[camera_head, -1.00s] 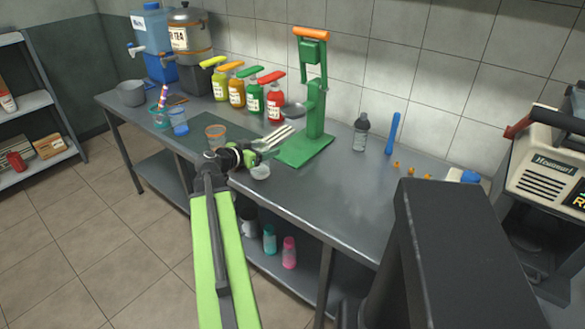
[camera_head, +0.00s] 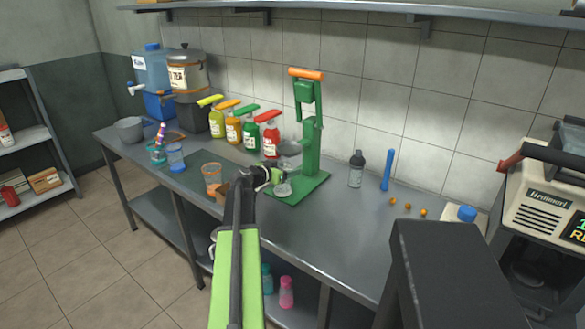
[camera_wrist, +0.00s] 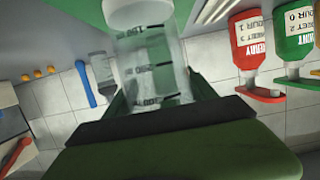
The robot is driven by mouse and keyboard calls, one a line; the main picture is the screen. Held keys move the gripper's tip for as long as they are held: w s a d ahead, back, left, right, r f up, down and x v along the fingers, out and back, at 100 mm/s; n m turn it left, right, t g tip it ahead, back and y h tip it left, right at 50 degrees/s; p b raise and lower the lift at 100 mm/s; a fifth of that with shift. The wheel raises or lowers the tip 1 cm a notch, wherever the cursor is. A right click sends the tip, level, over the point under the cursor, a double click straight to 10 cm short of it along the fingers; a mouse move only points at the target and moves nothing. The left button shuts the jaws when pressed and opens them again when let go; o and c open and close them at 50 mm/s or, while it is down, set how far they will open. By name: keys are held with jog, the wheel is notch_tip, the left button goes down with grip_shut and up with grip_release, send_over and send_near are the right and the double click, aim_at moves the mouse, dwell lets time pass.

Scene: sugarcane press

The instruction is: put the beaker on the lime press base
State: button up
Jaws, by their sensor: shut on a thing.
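The clear beaker (camera_head: 283,190) with black markings is in my gripper (camera_head: 271,177), at the front left part of the green lime press base (camera_head: 308,187). In the wrist view the picture is upside down; the beaker (camera_wrist: 155,75) stands between the dark green fingers, with the green base (camera_wrist: 185,12) behind its lower end. My gripper is shut on the beaker. I cannot tell whether the beaker's bottom touches the base. The green press column with its orange handle (camera_head: 306,73) rises at the back of the base.
Several syrup bottles (camera_head: 250,130) stand behind. A grey bottle (camera_head: 356,168), a blue stick (camera_head: 387,170) and small orange fruits (camera_head: 407,206) are to the right. The table's front middle is clear.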

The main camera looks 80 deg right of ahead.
jog(key=d, duration=0.1)
jog(key=s+d, duration=0.1)
jog(key=d, duration=0.1)
jog(key=shift+s+d, duration=0.2)
jog(key=shift+s, duration=0.2)
jog(key=shift+a+f+b, duration=0.15)
jog(key=shift+f+b, duration=0.3)
jog(key=shift+f, duration=0.05)
jog(key=shift+w+r, duration=0.1)
jog(key=shift+r, duration=0.1)
jog(key=shift+f, duration=0.15)
jog(key=o, duration=1.5)
